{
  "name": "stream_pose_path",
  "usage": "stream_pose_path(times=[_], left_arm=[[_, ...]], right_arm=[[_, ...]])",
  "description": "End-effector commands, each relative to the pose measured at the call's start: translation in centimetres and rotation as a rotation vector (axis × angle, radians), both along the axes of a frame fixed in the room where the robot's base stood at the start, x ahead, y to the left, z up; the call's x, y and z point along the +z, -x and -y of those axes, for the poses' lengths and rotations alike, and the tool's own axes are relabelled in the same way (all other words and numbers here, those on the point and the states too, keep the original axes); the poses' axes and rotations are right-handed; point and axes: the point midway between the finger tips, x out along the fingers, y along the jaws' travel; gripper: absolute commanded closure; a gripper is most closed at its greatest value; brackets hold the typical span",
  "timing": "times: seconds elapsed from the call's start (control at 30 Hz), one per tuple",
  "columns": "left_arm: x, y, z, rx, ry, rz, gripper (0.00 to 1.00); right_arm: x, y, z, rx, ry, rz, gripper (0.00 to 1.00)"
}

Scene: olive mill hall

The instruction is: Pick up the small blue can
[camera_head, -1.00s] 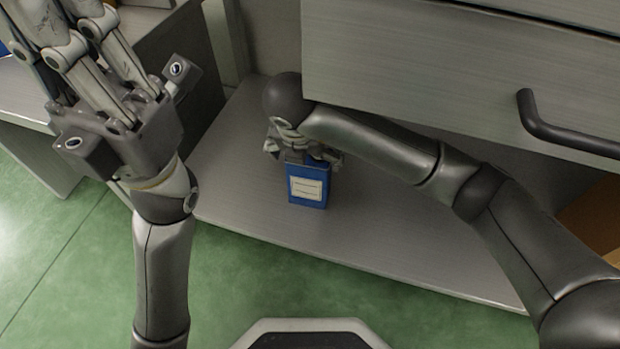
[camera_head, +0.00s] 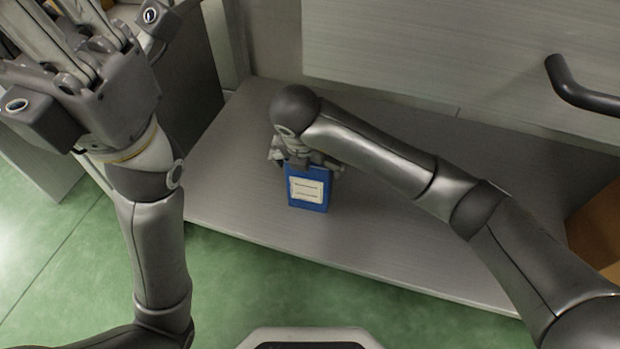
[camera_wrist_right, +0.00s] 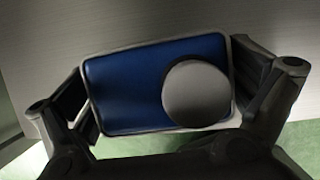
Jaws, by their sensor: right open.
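The small blue can (camera_head: 308,190) is a blue box-shaped container with a white label on its front. It stands upright on the grey shelf (camera_head: 400,240). My right gripper (camera_head: 306,163) is over its top, with its fingers partly hidden by the wrist in the head view. In the right wrist view the can's blue top (camera_wrist_right: 125,90) with a round grey cap lies between the open fingers (camera_wrist_right: 170,92). I cannot tell if either finger touches it. My left gripper (camera_head: 65,40) is raised at the upper left, its fingertips cut off by the frame.
A grey cabinet front (camera_head: 430,50) with a dark bar handle (camera_head: 585,95) is above and behind the shelf. Green floor (camera_head: 240,285) lies in front. A brown surface (camera_head: 597,225) shows at the right. The shelf around the can is clear.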

Motion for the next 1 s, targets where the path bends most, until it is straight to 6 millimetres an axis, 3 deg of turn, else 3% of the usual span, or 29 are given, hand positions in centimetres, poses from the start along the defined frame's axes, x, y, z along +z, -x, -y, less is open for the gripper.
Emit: stream_pose_path(times=[0.07,0.67,1.0], left_arm=[[0.00,-0.01,0.00,0.000,0.000,0.000,1.00],[-0.02,0.00,0.02,-0.001,0.000,0.000,1.00],[0.14,0.00,0.01,-0.001,0.000,0.000,1.00]], right_arm=[[0.00,0.01,0.02,0.000,0.000,0.000,0.08],[-0.03,0.04,0.06,0.000,0.002,-0.002,0.84],[0.42,-0.17,0.12,-0.001,-0.001,0.003,0.84]])
